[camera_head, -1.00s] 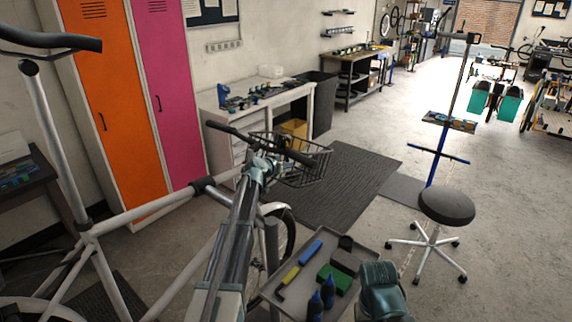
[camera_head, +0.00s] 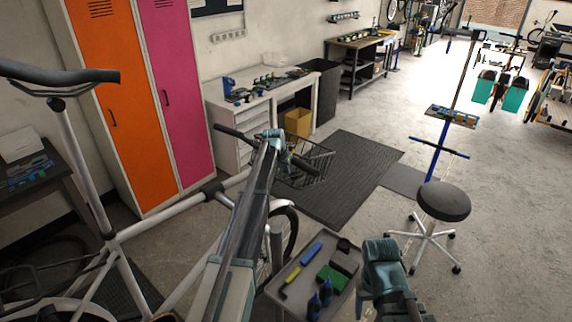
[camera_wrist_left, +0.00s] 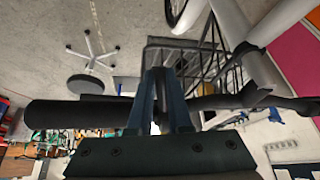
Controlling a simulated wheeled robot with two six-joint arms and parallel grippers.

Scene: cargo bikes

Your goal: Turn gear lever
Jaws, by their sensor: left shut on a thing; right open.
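The bike's dark handlebar (camera_head: 232,134) stands above a wire front basket, and in the left wrist view its black grip (camera_wrist_left: 75,113) runs across the picture. My left gripper (camera_head: 273,142) is at the handlebar from above. In the left wrist view its two fingers (camera_wrist_left: 160,100) are closed together at the bar, beside the grip. The gear lever is largely hidden by the fingers and cannot be made out clearly. My right gripper (camera_head: 380,252) is open and empty at lower right, above the floor beside the tool tray, away from the handlebar.
A grey tray (camera_head: 277,287) with tools and bottles stands right of the bike frame. A black stool (camera_head: 444,201) is farther right. Orange and pink lockers (camera_head: 118,105) and a white workbench (camera_head: 262,104) line the left wall. Open floor lies right of the dark mat (camera_head: 345,172).

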